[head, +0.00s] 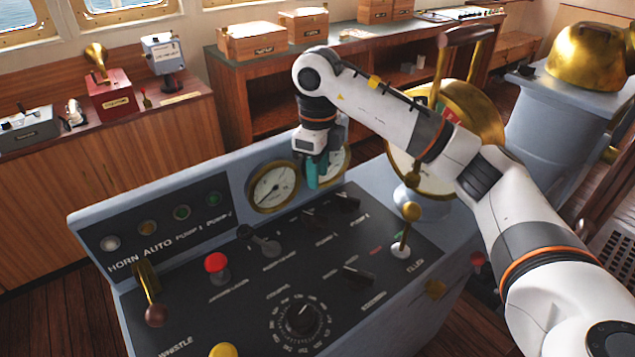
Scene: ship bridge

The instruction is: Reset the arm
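My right arm comes in from the right and bends downward over the grey control console (95,222). My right gripper (314,182) points down in front of a round gauge at the console's back panel. Its teal fingers look close together, but I cannot tell whether they are open or shut. No held object shows. My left arm and gripper are not in view.
The console carries a red knob (216,263), a brass lever (148,290), a dial (303,318), a brass-topped lever (410,212) and a gauge (272,187). A brass telegraph (480,105) stands behind my forearm. Wooden boxes (253,42) sit on the back counter.

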